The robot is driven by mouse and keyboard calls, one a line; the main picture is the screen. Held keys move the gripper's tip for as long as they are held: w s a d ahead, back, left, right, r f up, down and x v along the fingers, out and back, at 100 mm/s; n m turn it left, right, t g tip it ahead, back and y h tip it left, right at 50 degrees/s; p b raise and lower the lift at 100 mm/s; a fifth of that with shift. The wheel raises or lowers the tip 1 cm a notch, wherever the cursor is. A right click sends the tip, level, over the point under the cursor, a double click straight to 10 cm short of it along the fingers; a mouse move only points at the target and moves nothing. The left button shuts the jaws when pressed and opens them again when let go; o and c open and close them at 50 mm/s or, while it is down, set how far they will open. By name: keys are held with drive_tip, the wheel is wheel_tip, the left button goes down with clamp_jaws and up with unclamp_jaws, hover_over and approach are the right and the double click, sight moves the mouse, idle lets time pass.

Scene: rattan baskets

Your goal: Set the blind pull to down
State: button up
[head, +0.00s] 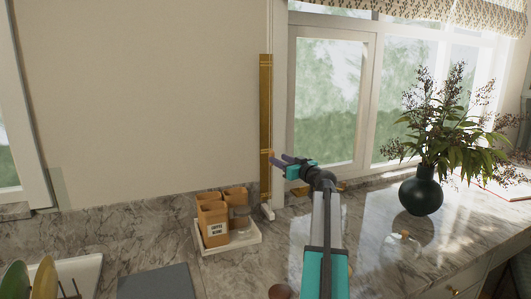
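A tall narrow brass-coloured strip (265,100) stands upright on the wall just left of the window frame. It looks like the blind pull or its track; I cannot tell where a handle sits on it. Thin bands cross it near the top and near its lower part. I cannot tell whether a finger touches the strip. The patterned blind (430,15) hangs at the top of the window.
Below the strip, a white tray (245,242) holds paper bags (213,225) and a glass jar (240,217) on the marble counter (380,260). A dark vase (421,192) with leafy stems stands right. A grey board (157,283) and a dish rack (75,275) are at front left.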

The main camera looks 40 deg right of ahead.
drive_tip(key=w+d+p, duration=0.2)
drive_tip(key=w+p, duration=0.2)
drive_tip(key=w, duration=0.6)
drive_tip(key=shift+w, duration=0.1)
drive_tip(key=shift+c, duration=0.5)
clamp_jaws()
